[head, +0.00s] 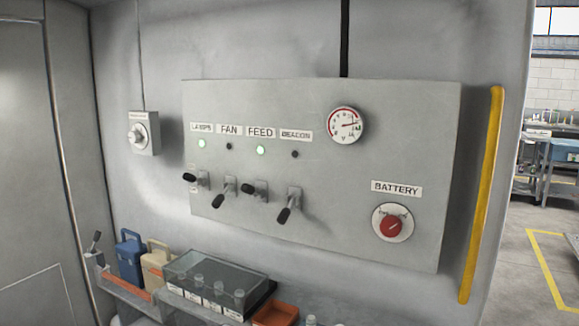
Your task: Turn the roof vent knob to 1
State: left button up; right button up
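A small grey box with a round pale knob (138,137) is mounted on the wall at the left, apart from the main panel. A small label sits above the knob, too small to read, so I cannot confirm that it is the roof vent knob. The knob's pointer setting is also too small to tell. A thin dark cable runs up from the box. Neither of my grippers is in view.
The grey panel (330,185) carries several black-tipped levers, a dial gauge (345,125), and green lights lit under LAMPS and FEED. Below are a shelf with blue and cream containers, a clear-lidded box (217,282) and an orange tray (275,315). A yellow rail (481,195) stands right.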

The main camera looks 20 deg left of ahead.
aim_at(135, 136)
jog(key=u, duration=1.65)
jog(key=i+j+z, duration=0.25)
jog(key=i+j, duration=0.3)
jog(key=i+j+z, duration=0.3)
jog(key=i+j, duration=0.15)
jog(key=j, duration=0.2)
jog(key=i+j+z, duration=0.1)
jog(key=j, duration=0.25)
jog(key=i+j+z, duration=0.15)
jog(key=i+j, duration=0.15)
jog(key=i+j+z, duration=0.1)
jog(key=j, duration=0.4)
jog(key=i+j+z, duration=0.15)
jog(key=j, duration=0.25)
jog(key=i, duration=0.1)
